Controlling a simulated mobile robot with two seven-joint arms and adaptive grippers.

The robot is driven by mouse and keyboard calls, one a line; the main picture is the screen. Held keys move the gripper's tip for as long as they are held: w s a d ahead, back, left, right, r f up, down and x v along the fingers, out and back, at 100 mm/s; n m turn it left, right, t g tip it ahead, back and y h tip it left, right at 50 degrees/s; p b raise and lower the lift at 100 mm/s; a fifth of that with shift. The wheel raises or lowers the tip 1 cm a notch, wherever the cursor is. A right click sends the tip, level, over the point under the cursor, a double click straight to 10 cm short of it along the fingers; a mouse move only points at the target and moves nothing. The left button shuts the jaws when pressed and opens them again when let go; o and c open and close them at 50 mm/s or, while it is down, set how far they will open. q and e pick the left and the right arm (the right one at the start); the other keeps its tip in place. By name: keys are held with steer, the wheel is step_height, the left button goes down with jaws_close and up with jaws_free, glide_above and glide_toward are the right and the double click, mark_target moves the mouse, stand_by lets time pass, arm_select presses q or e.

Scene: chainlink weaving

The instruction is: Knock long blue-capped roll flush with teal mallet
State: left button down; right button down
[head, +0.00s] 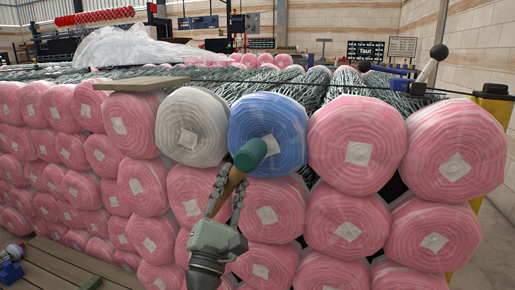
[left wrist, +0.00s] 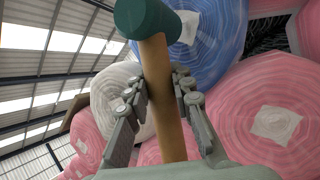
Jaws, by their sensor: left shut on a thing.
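The blue-capped roll (head: 266,119) lies in the top row of the stack, between a white-capped roll (head: 191,112) and a pink-capped roll (head: 357,119). The teal mallet (head: 250,153) is in my left gripper (head: 228,192), which is shut on its wooden handle. In the head view the mallet head overlaps the lower left of the blue cap; I cannot tell whether it touches. In the left wrist view the mallet head (left wrist: 146,18) stands above the gripper (left wrist: 160,92), with the blue cap (left wrist: 210,40) behind it. My right gripper is not in view.
Pink-capped rolls (head: 345,218) fill the rows below and both sides. A wooden board (head: 140,83) lies on top at the left. A dark rod crosses above the top row towards a pole with a black ball (head: 439,52) at the right. A wooden deck (head: 60,262) is at lower left.

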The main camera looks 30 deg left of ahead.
arm_select(q)
steer(key=shift+s+d, duration=0.1)
steer(key=shift+s, duration=0.35)
steer(key=shift+s, duration=0.4)
steer(key=shift+r, duration=0.1)
steer(key=w, duration=0.3)
steer(key=shift+w+a, duration=0.35)
steer(key=shift+s+d+b, duration=0.25)
steer(key=shift+s+b, duration=0.05)
steer(key=shift+s, duration=0.9)
